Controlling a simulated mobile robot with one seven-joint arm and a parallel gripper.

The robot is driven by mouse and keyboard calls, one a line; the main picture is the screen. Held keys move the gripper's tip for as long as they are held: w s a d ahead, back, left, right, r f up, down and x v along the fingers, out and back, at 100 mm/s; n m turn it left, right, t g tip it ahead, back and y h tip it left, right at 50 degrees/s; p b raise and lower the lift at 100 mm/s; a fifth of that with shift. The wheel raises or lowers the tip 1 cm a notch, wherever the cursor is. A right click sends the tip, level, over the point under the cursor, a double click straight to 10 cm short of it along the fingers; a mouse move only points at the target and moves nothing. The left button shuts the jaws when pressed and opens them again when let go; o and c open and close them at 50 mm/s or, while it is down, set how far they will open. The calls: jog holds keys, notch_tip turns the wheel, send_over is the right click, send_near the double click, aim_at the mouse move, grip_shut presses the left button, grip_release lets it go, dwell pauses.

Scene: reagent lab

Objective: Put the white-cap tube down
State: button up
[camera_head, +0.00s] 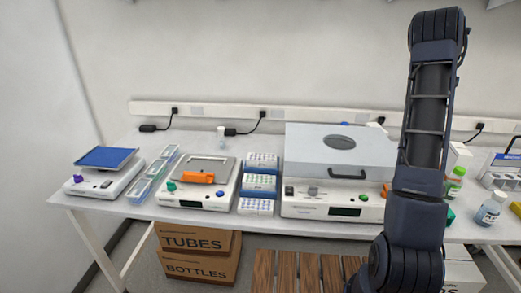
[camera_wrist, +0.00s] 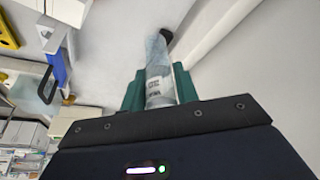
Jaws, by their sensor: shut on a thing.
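In the wrist view my gripper (camera_wrist: 158,85) has green fingers closed on both sides of a clear tube (camera_wrist: 156,62) with a grey-white printed label. The tube sticks out beyond the fingertips. A dark shape lies at its far end, and I cannot tell whether it is part of the tube or a plug behind it; no white cap can be made out. In the head view my arm stands at the right, and my gripper and the held tube do not show.
The white bench (camera_head: 130,205) carries a device with a blue tray (camera_head: 104,157), a balance (camera_head: 197,190), tube racks (camera_head: 258,183) and a lidded machine (camera_head: 335,185). Bottles, including a white-capped one (camera_head: 490,209), stand at the right. Boxes (camera_head: 197,262) and a wooden stool (camera_head: 310,272) are below.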

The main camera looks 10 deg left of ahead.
jog(key=w+a+n+y, duration=0.1)
jog(key=w+a+n, duration=0.2)
jog(key=a, duration=1.2)
jog(key=w+a+f+n+t+y, duration=0.1)
jog(key=w+a+n, duration=0.2)
jog(key=a, duration=1.2)
jog(key=w+a+n+y, duration=0.1)
jog(key=w+a+n, duration=0.2)
jog(key=a, duration=1.2)
jog(key=shift+w+f, duration=0.15)
jog(key=shift+w, duration=1.3)
jog(key=s+a+n+y, duration=0.1)
jog(key=s+a+n, duration=0.3)
jog(key=a, duration=1.2)
jog(key=s+a+n+y, duration=0.1)
jog(key=s+a+n, duration=0.35)
jog(key=a, duration=1.05)
jog(key=s+a+n+y, duration=0.2)
jog(key=s+a, duration=0.5)
jog(key=a, duration=0.9)
jog(key=shift+g, duration=0.3)
jog(key=shift+w+f, duration=0.1)
jog(key=shift+f, duration=11.75)
jog(key=shift+f, duration=0.15)
jog(key=o, duration=0.9)
jog(key=shift+o, duration=0.2)
